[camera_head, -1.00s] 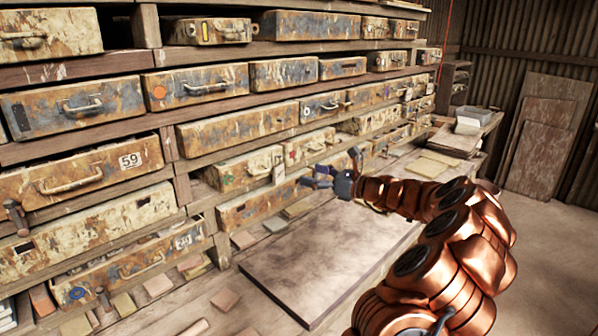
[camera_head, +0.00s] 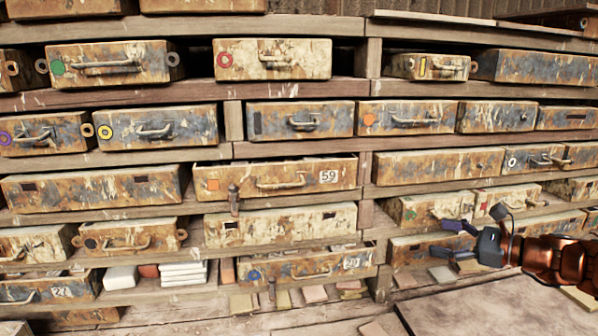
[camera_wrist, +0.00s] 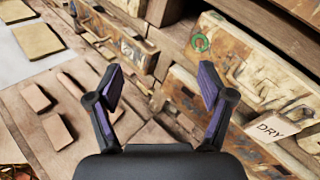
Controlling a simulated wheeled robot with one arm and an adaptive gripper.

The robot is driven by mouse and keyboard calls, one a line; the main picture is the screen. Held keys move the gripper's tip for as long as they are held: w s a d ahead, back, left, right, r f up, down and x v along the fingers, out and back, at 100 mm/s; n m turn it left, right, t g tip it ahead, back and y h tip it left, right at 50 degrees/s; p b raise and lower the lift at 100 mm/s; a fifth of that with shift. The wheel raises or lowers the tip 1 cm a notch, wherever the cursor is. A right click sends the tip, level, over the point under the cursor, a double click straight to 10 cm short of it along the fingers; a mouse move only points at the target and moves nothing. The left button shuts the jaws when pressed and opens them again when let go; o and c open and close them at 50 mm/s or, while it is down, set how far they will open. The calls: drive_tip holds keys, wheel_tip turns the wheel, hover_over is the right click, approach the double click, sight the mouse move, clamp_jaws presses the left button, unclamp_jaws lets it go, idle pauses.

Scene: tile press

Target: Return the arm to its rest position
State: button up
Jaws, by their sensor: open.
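My gripper (camera_head: 456,240) is at the right of the head view, in front of the lower right drawers, with my copper arm coming in from the right edge. In the wrist view my gripper (camera_wrist: 161,88) has its two purple-padded fingers spread wide with nothing between them. Beyond the fingers are a plank floor or bench surface and rusty drawers. How near the fingers are to the drawers is hard to tell.
Shelves of rusty metal drawers fill the head view. The drawer marked 59 (camera_head: 300,178) and a lower drawer (camera_head: 300,268) stick out somewhat. Loose tiles (camera_head: 315,294) lie along the shelf foot. A flat board (camera_head: 480,308) lies at the lower right, mostly bare.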

drive_tip(key=s+a+f+n+g+h, duration=0.1)
drive_tip(key=s+a+f+n+g, duration=0.15)
drive_tip(key=s+a+n, duration=0.4)
drive_tip(key=s+a+f+n+g, duration=0.1)
drive_tip(key=s+a+n+g, duration=0.2)
drive_tip(key=a, duration=0.6)
drive_tip(key=s+a+f+n+g+h, duration=0.1)
drive_tip(key=s+a+n+g, duration=0.3)
drive_tip(key=a, duration=0.4)
drive_tip(key=s+d+f+n+g+h, duration=0.1)
drive_tip(key=s+d+f+n+h, duration=0.1)
drive_tip(key=s, duration=0.6)
drive_tip(key=s+d+f+n+g+h, duration=0.1)
drive_tip(key=s+f+n+h, duration=0.3)
drive_tip(key=s, duration=0.4)
drive_tip(key=s+d+f+n+g+h, duration=0.1)
drive_tip(key=s+d+f+n+h, duration=0.2)
drive_tip(key=s, duration=0.5)
drive_tip(key=shift+d+n, duration=0.2)
drive_tip(key=shift+n, duration=0.25)
drive_tip(key=shift+g, duration=0.25)
drive_tip(key=shift+c, duration=0.4)
